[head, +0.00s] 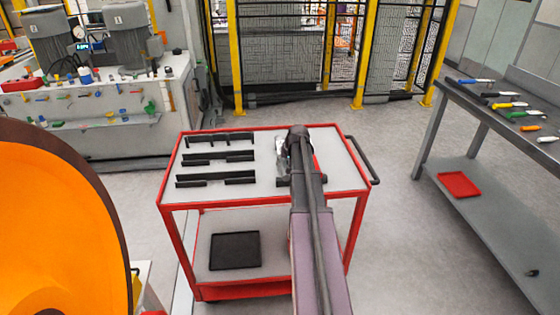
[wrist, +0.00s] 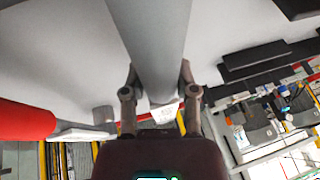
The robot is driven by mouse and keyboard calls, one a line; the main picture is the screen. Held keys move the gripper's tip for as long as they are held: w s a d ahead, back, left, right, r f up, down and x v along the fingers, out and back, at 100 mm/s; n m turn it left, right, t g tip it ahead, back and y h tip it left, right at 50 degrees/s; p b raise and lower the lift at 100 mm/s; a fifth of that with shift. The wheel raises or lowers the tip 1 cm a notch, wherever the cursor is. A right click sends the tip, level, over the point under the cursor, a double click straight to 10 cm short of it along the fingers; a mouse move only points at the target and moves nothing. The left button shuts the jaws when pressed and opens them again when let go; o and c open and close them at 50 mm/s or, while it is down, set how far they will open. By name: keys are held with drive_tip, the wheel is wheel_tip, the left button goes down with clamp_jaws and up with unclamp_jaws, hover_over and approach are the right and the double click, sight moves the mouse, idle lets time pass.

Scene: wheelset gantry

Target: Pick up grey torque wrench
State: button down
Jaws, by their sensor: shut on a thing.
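The grey torque wrench (wrist: 150,35) shows in the wrist view as a thick grey shaft running from the top edge down between my fingers. My gripper (wrist: 158,85) is shut on it, one finger on each side. The wrench's far end is out of frame. In the head view my gripper (head: 283,155) is over the right half of the red-framed cart (head: 345,178), largely hidden by my arm. I cannot tell whether the wrench touches the cart top.
Black slotted holders (head: 216,158) stand on the cart's left half. A red object (wrist: 25,120) lies close beside my gripper. A black tray (head: 235,250) is on the lower shelf. A grey bench (head: 500,160) with several tools stands right, and a large orange wheel (head: 60,230) left.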

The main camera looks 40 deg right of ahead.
drive_tip(key=shift+w+r, duration=0.1)
drive_tip(key=shift+r, duration=0.15)
wheel_tip(320, 180, up, 10)
drive_tip(key=p, duration=1)
drive_tip(key=shift+f, duration=0.25)
idle(0.7)
